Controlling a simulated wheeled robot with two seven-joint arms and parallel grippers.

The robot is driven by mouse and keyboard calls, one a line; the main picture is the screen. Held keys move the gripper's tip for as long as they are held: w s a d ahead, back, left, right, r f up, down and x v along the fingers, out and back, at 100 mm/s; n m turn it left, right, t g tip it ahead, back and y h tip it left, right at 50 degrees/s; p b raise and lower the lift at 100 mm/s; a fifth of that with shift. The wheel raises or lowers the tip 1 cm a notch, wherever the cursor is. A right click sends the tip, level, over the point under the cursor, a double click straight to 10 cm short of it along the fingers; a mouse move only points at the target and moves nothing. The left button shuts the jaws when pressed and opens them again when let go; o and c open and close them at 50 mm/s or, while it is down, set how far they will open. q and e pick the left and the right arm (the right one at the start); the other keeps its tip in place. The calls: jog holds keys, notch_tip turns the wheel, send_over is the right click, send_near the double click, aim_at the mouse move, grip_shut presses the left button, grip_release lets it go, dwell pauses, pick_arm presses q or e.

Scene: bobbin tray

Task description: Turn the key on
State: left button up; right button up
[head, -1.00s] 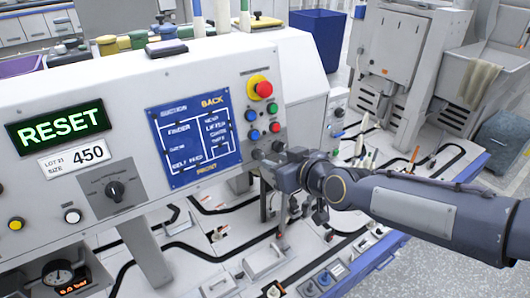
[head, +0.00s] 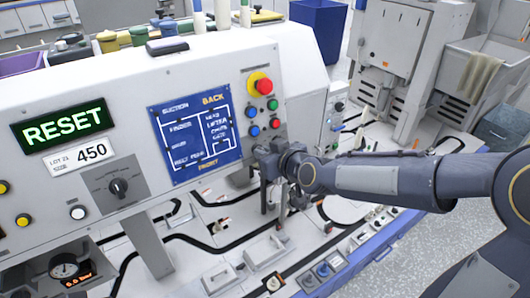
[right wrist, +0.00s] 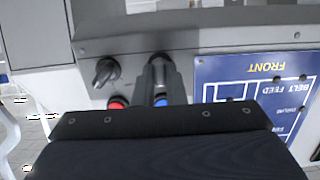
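My right gripper (head: 262,157) is up against the white sloped panel, just below the blue and red buttons. Its fingers hide most of the spot where the key switch seems to be, and the key itself cannot be made out. In the right wrist view, upside down, a narrow grey finger shape (right wrist: 162,78) reaches a dark round fitting on the panel. A black knob (right wrist: 105,71) sits beside it, apart from the fingers. I cannot tell whether the fingers are shut on anything. My left gripper is not in view.
Above the gripper are a blue button (head: 254,131), a red button (head: 275,123) and a red emergency stop (head: 263,86). The blue diagram plate (head: 194,135) is to the left. A green RESET display (head: 62,128) is at far left. Machine parts stand on the white deck below.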

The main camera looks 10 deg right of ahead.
grip_shut()
jog(key=shift+d+f+m+y+b, duration=0.1)
jog(key=shift+m+y+b, duration=0.45)
jog(key=shift+m+b, duration=2.6)
jog(key=shift+d+f+m+y+b, duration=0.1)
jog(key=shift+m+y+b, duration=0.45)
jog(key=shift+m+b, duration=2.6)
jog(key=shift+n+b, duration=0.8)
jog(key=shift+b, duration=0.25)
jog(key=o, duration=0.6)
grip_release()
jog(key=shift+o, duration=0.2)
